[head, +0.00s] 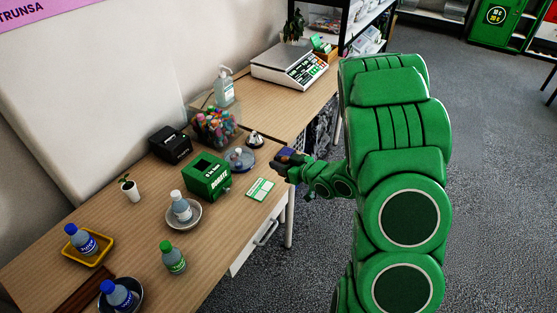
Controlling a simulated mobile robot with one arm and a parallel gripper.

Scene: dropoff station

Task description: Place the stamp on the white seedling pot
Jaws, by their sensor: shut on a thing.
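The white seedling pot (132,193) stands upright on the wooden desk at the left, with a small green seedling in it. My gripper (287,163) is beyond the desk's right edge region, far to the right of the pot. It is shut on a small dark bluish thing, which I take to be the stamp (289,156). The fingers partly hide it, and its details are too small to make out.
A bin of markers (214,131), a blue dish (240,160) and a green-white card (260,189) are nearby. Bare desk surrounds the pot.

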